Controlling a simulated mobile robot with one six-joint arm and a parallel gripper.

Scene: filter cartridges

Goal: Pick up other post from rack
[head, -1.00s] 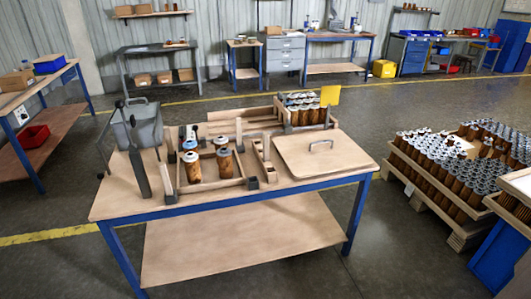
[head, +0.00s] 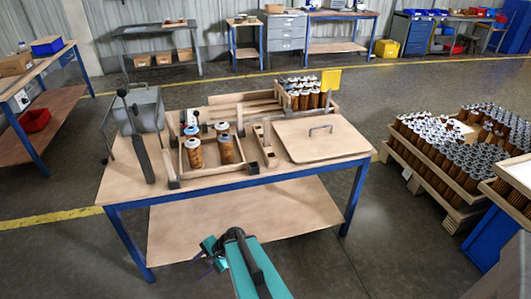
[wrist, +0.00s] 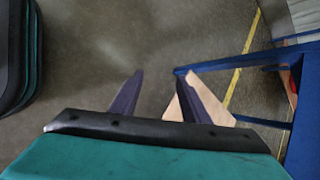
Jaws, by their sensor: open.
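A shallow wooden rack (head: 208,170) sits on the worktable. A cartridge with a white cap (head: 194,153) and one with a blue-grey cap (head: 225,150) stand upright in its front part. Others stand behind them, partly hidden. Upright wooden pieces in dark feet stand around the rack, one at its right front (head: 251,150). I cannot tell which of these is the post meant. My gripper (head: 207,258) is low in front of the table, well apart from the rack. In the wrist view its two dark fingers (wrist: 160,95) are spread and empty above the floor.
The worktable (head: 120,190) also holds a grey lever device (head: 142,110), a crate of cartridges (head: 306,95) with a yellow card, and a flat board with a handle (head: 320,140). A pallet full of cartridges (head: 455,145) stands right. Floor in front is clear.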

